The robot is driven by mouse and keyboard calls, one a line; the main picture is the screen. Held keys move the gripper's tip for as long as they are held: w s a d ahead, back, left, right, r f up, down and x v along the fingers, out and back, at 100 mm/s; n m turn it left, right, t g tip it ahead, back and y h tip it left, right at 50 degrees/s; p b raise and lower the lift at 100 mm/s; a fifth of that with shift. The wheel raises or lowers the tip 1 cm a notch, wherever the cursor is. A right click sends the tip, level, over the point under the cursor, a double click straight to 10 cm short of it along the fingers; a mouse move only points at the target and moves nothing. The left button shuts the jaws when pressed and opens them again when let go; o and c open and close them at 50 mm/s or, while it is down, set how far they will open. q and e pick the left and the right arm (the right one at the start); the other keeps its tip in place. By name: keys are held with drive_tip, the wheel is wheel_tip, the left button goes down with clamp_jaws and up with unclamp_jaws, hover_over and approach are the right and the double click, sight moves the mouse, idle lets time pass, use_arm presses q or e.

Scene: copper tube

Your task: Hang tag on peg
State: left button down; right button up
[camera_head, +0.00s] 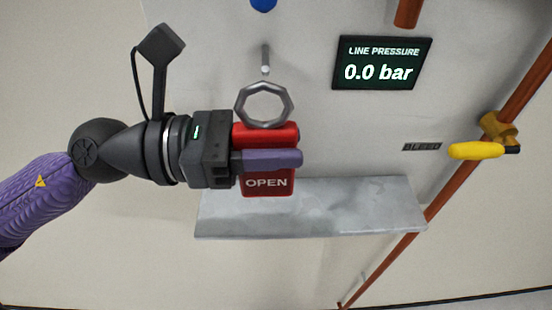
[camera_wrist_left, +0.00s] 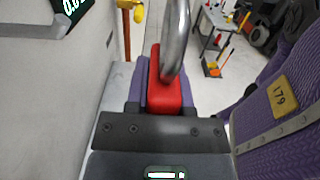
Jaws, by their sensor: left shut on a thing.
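The red tag (camera_head: 267,188) reads "OPEN" and has a grey metal ring (camera_head: 264,104) at its top. My left gripper (camera_head: 270,159) is shut on the tag and holds it upright in front of the wall panel. The peg (camera_head: 265,63) is a short grey rod on the panel, just above the ring in the head view. Whether the ring touches the peg, I cannot tell. In the left wrist view the red tag (camera_wrist_left: 164,90) sits between my purple fingers, and the ring (camera_wrist_left: 175,42) rises from it. My right gripper is not in view.
A grey shelf (camera_head: 330,215) juts out below the tag. A pressure display (camera_head: 382,63) reads 0.0 bar. A yellow valve handle (camera_head: 476,151) sits on a copper pipe (camera_head: 445,190) at right. A blue object (camera_head: 263,4) is above the peg.

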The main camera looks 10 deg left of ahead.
use_arm(q)
drive_tip(key=shift+w+f+b, duration=0.15)
drive_tip(key=shift+w+b, duration=0.1)
drive_tip(key=shift+b, duration=0.4)
drive_tip(key=shift+w+a+f, duration=0.2)
drive_tip(key=shift+w+a, duration=0.15)
drive_tip(key=shift+w, duration=0.9)
drive_tip(key=shift+w+a+f, duration=0.2)
drive_tip(key=shift+w+a, duration=0.2)
drive_tip(key=shift+w, duration=0.85)
drive_tip(key=shift+w+a+f, duration=0.2)
drive_tip(key=shift+w+a, duration=0.15)
drive_tip(key=shift+w, duration=0.9)
drive_tip(key=shift+c, duration=2)
unclamp_jaws()
drive_tip(key=shift+b, duration=0.3)
